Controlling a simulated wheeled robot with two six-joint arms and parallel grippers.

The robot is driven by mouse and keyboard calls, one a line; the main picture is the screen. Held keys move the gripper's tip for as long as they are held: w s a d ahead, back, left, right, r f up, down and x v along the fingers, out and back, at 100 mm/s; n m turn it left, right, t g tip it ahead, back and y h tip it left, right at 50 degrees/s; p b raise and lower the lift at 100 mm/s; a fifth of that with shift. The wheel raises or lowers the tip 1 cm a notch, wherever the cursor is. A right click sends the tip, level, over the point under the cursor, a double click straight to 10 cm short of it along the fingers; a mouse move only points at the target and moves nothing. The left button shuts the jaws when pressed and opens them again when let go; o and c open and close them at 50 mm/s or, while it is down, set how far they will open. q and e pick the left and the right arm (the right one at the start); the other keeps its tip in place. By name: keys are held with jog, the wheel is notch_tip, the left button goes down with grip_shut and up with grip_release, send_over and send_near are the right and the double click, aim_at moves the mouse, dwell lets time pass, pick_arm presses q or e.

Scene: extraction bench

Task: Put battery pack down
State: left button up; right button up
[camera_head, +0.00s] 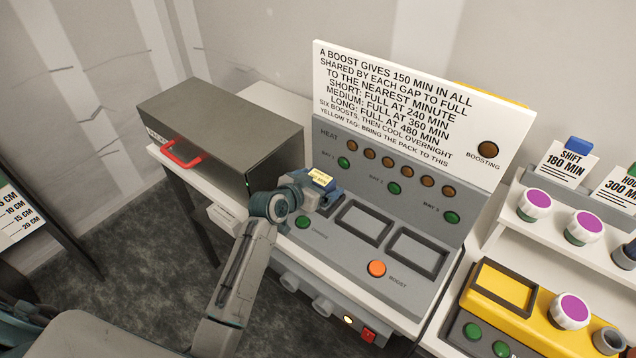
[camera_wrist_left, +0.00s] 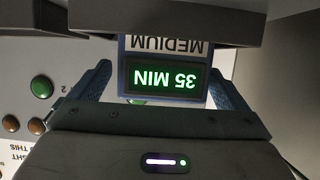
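The battery pack (camera_head: 321,179) is a small blue block with a pale label, at the leftmost bay of the grey charging console (camera_head: 345,268). In the left wrist view the pack (camera_wrist_left: 165,80) shows "MEDIUM" and a green "35 MIN" display, upside down. My right gripper is not in view.
Two empty bays (camera_head: 417,253) lie to the right of the pack, near an orange button (camera_head: 376,268). A grey box with a red handle (camera_head: 182,155) stands to the left. A sign board (camera_head: 420,110) rises behind. A yellow device (camera_head: 505,290) and purple-topped knobs (camera_head: 583,225) are at the right.

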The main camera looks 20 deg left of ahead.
pick_arm(q)
jog(key=shift+s+a, duration=0.2)
jog(key=shift+s, duration=0.05)
jog(key=b+v, duration=0.2)
jog(key=v, duration=0.8)
jog(key=shift+s+r+b, duration=0.1)
jog(key=shift+r+b, duration=0.05)
jog(key=shift+b, duration=0.2)
jog(key=shift+s+a+r, duration=0.15)
jog(key=shift+s+r, duration=0.1)
jog(key=shift+s, duration=0.15)
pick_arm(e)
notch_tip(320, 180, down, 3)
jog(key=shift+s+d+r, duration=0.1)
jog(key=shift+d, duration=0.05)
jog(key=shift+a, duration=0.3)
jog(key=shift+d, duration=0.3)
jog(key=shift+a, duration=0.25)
